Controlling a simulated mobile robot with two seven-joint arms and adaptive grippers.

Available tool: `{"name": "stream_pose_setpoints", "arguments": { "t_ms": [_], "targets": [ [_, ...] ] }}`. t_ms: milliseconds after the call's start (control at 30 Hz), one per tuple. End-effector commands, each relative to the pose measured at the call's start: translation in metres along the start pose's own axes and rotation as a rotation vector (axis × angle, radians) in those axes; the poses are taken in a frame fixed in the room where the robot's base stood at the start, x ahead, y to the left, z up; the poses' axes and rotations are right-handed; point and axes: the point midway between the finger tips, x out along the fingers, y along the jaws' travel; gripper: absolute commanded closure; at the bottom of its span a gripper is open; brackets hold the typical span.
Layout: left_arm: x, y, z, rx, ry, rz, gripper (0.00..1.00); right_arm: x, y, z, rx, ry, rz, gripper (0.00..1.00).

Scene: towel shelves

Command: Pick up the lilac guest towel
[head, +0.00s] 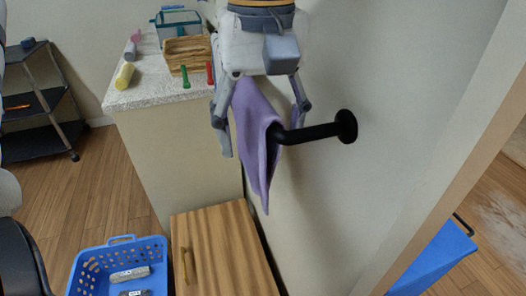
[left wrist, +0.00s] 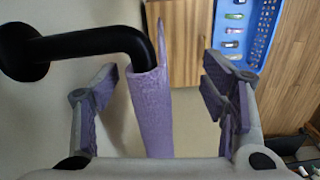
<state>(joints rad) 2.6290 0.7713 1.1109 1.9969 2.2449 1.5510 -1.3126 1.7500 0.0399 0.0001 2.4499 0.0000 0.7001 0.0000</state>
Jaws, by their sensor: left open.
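The lilac guest towel (head: 258,140) hangs draped over a black wall rail (head: 312,133) in the head view. The towel also shows in the left wrist view (left wrist: 152,112), hanging over the bent end of the rail. My left gripper (head: 266,128) is at the towel, with one finger on each side of it. In the left wrist view the fingers (left wrist: 162,85) are open, and gaps show between each of them and the towel. The upper part of the towel is partly hidden behind the gripper in the head view. My right gripper is not in view.
A wooden cabinet (head: 215,250) stands below the towel. A blue basket (head: 88,268) holding rolled items is left of it.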

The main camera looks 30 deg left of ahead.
Motion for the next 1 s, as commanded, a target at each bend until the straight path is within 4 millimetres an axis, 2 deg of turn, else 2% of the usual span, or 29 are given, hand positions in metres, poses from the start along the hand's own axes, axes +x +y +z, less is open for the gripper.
{"name": "stream_pose_setpoints", "arguments": {
  "t_ms": [200, 600, 1000],
  "targets": [
    [0.016, 0.000, 0.000, 0.002, 0.000, 0.001, 0.33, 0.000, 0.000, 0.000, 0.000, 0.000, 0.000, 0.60],
    [0.018, 0.000, 0.000, 0.001, 0.000, 0.001, 0.33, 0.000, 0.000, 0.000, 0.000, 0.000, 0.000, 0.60],
    [0.033, 0.000, 0.000, 0.000, 0.001, 0.001, 0.33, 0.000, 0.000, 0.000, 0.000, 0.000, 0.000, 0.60]
  ]
}}
